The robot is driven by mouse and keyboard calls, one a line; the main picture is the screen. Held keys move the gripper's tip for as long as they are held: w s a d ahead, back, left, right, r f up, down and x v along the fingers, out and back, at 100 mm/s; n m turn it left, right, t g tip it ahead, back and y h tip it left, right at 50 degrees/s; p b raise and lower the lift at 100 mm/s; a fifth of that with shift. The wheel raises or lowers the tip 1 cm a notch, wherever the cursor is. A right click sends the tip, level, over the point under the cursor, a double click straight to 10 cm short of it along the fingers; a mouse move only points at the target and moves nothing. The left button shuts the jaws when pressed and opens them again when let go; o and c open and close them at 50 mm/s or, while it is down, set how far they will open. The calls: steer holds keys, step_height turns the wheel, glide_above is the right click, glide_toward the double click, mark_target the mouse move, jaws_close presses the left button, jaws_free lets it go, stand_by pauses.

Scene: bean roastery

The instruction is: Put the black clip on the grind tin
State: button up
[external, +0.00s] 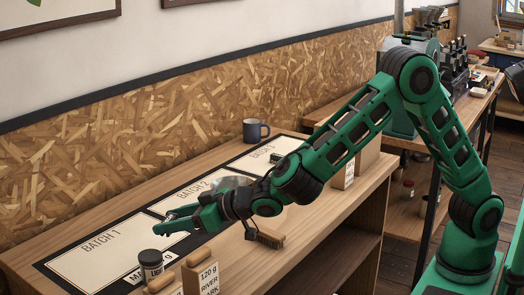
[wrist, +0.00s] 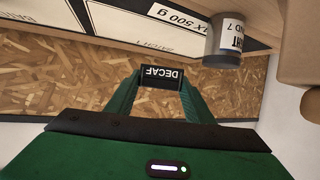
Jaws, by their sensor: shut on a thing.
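My gripper (external: 160,228) reaches over the BATCH 1 part of the board. In the wrist view my gripper (wrist: 161,82) is shut on a small black clip (wrist: 161,70) that reads DECAF, upside down in that picture, between the fingertips. The clip cannot be made out clearly in the external view. The grind tin (external: 152,272), a small round tin with a dark lid and white label, stands near the counter's front edge, in front of my gripper. In the wrist view the tin (wrist: 224,52) is to the right of the clip, apart from it; its label is partly cut off.
Bags or blocks labelled 120 g (external: 202,280) stand right of the tin. A brush (external: 266,238) lies under my forearm. The chipboard wall (external: 150,135) borders the counter. The BATCH 1 area (external: 95,262) is clear.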

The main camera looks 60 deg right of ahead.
steer(key=s+a+r+n+g+y, duration=0.8)
steer(key=s+a+n, duration=0.25)
steer(key=a, duration=0.35)
glide_above(153, 254)
steer(key=shift+m+t, duration=0.3)
steer(key=shift+m, duration=0.15)
step_height(153, 254, down, 5)
steer(key=shift+f, duration=2.2)
steer(key=o, duration=1)
steer(key=shift+f, duration=0.1)
